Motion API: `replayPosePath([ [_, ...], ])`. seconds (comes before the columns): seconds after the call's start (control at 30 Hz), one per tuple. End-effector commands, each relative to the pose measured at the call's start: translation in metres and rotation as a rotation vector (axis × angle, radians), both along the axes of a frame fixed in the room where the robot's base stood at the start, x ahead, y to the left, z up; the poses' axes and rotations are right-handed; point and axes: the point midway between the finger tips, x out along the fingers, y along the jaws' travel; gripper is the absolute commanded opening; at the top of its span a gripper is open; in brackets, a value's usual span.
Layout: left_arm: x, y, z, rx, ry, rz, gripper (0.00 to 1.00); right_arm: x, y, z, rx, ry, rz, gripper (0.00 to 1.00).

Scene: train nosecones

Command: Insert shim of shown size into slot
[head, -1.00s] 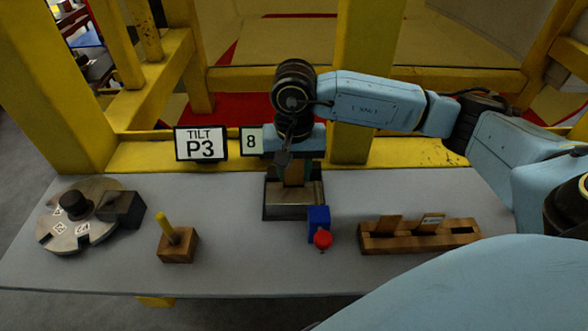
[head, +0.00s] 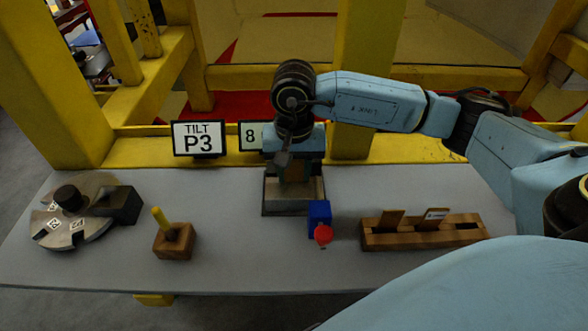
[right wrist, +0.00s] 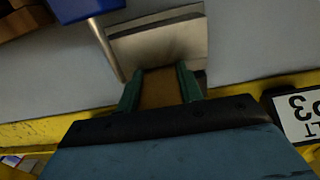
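My right gripper (head: 292,172) is over the metal block (head: 292,205) at the table's middle. In the right wrist view its green fingers (right wrist: 160,76) stand on both sides of a brown shim (right wrist: 160,92), shut on it. The shim's far end meets the metal block (right wrist: 158,48); how deep it sits in the slot is hidden. The size sign (head: 250,136) shows 8, partly covered by my right arm. A wooden rack (head: 380,241) at the right holds two shims, a plain one (head: 390,219) and a labelled one (head: 433,219). My left gripper is out of view.
A blue block (head: 319,214) with a red knob (head: 323,234) stands just right of the metal block. A wooden block (head: 174,245) with a yellow peg and a labelled metal disc (head: 85,235) are at the left. A TILT P3 sign (head: 199,139) stands behind.

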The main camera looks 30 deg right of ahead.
Motion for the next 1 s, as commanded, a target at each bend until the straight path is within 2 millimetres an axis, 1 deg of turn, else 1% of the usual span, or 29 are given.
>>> replayPosePath([
  [0.03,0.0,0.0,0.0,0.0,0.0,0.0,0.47,0.0,0.0,0.0,0.0,-0.001,0.0,0.41],
  [0.1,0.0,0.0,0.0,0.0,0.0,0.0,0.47,0.0,0.0,0.0,0.0,0.0,0.0,0.51],
  [0.2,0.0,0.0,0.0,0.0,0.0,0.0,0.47,0.0,0.0,0.0,-0.001,0.001,0.0,0.62],
  [0.67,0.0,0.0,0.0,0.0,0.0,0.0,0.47,-0.001,-0.001,0.0,-0.005,0.004,-0.002,0.62],
  [0.77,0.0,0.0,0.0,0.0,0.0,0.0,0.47,0.0,-0.001,0.008,-0.003,0.002,-0.002,0.62],
  [0.83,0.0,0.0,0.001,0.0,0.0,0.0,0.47,0.0,-0.002,0.019,-0.004,0.0,-0.003,0.62],
  [1.0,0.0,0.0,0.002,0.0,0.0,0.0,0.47,0.001,0.0,0.057,-0.002,-0.006,0.0,0.62],
])
